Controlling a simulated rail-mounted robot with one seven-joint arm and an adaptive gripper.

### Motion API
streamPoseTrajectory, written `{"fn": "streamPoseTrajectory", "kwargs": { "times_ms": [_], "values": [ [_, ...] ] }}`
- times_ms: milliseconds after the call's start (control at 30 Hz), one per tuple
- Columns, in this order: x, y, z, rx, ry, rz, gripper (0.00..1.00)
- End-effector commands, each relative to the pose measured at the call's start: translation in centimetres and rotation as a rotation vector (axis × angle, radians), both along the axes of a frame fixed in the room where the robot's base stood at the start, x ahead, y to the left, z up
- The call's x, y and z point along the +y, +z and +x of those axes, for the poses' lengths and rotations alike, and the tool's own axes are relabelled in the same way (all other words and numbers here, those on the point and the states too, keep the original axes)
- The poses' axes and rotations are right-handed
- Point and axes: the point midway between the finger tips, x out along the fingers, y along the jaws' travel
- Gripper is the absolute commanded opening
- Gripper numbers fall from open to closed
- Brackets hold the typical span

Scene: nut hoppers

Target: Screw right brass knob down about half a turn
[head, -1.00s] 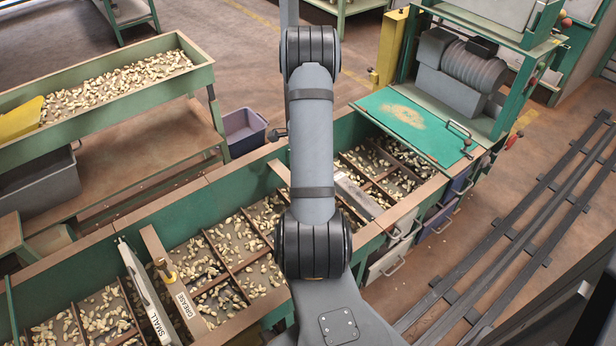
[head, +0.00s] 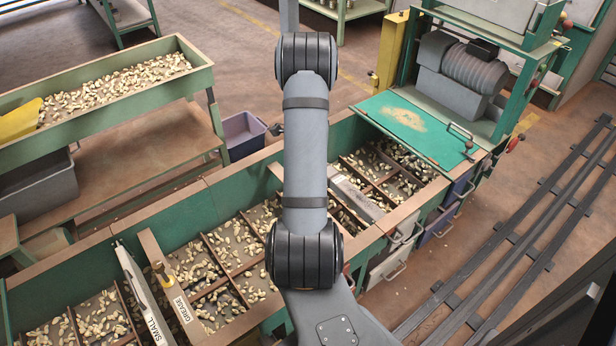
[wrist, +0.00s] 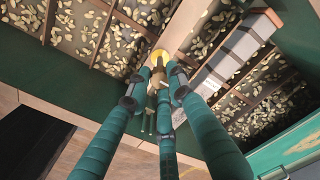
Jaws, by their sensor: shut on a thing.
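The right brass knob (wrist: 158,58) shows in the wrist view, with a yellow disc around it, at the end of a tan wooden board (wrist: 190,22). My gripper (wrist: 158,72) has its green fingers shut around the knob, and they hide part of it. In the head view my arm covers my gripper and this knob. How far the held knob is screwed down cannot be told.
A pale divider (wrist: 237,57) stands close to the right of my fingers. Nut compartments (wrist: 115,42) lie around the knob. In the head view, a teal board (head: 405,118) covers the trough's far end, and a SMALL-labelled divider (head: 140,290) stands lower left.

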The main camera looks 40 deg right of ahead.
Motion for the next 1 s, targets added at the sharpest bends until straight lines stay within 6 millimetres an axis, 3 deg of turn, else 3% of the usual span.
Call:
{"fn": "streamPoseTrajectory", "kwargs": {
  "times_ms": [133, 167, 467, 767, 1000],
  "values": [
    [0.1, 0.0, 0.0, 0.002, 0.0, 0.003, 0.0],
    [0.1, 0.0, 0.0, 0.002, 0.001, 0.003, 0.22],
    [0.1, 0.0, 0.0, 0.001, 0.002, 0.001, 0.4],
    [0.0, 0.2, 0.0, -0.001, 0.002, 0.0, 0.4],
    [-0.1, 3.6, 0.1, -0.005, 0.001, -0.004, 0.4]
  ]
}}
